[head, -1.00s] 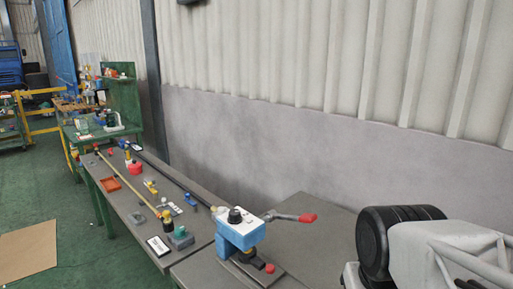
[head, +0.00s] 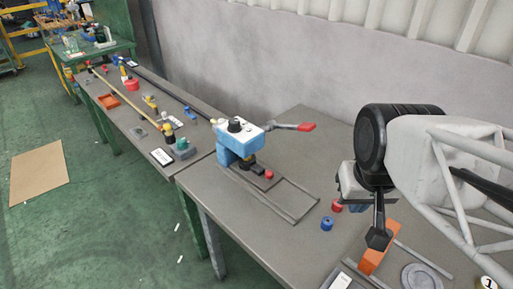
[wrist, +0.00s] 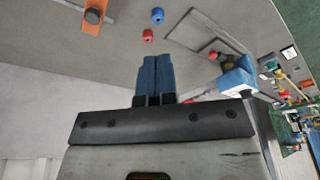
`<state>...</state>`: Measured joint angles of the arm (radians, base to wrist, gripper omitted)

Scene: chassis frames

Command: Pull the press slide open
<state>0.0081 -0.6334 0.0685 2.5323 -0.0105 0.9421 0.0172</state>
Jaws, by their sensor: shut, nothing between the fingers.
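The press (head: 241,138) stands on the grey bench, with a blue and white body, a black top knob and a red-tipped lever (head: 306,126) pointing right. Its slide (head: 258,179) is a dark plate low at the press's front, with a red knob (head: 268,174) at its end. Thin rails (head: 300,207) run from it across the bench.
A blue cylinder (head: 327,223) and a small red one (head: 337,206) lie between the rails and my gripper. An orange block (head: 379,247) with a black post stands below my arm. A round grey disc (head: 425,277) is at the front right.

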